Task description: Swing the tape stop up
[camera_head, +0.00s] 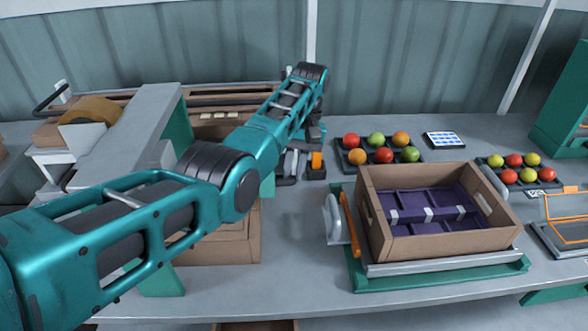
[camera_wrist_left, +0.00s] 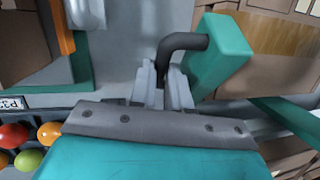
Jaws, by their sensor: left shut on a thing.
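My left gripper (camera_wrist_left: 164,88) is shut on a dark bent bar (camera_wrist_left: 181,43) in the left wrist view. The bar runs from a teal block (camera_wrist_left: 220,55) and turns down between the fingers. It looks like the tape stop's handle, but I cannot tell for sure. In the head view my left arm reaches across the table, and its wrist hides most of the gripper and what it holds. A taping machine with a teal and grey frame (camera_head: 163,105) and a brown tape roll (camera_head: 90,110) stands at the left. My right gripper is not in view.
A cardboard box (camera_head: 440,242) with purple packing sits on a teal and grey stand, with an orange lever (camera_head: 350,225) at its left. Tomato trays (camera_head: 348,168) stand behind it and at the right. The tabletop between arm and box is partly clear.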

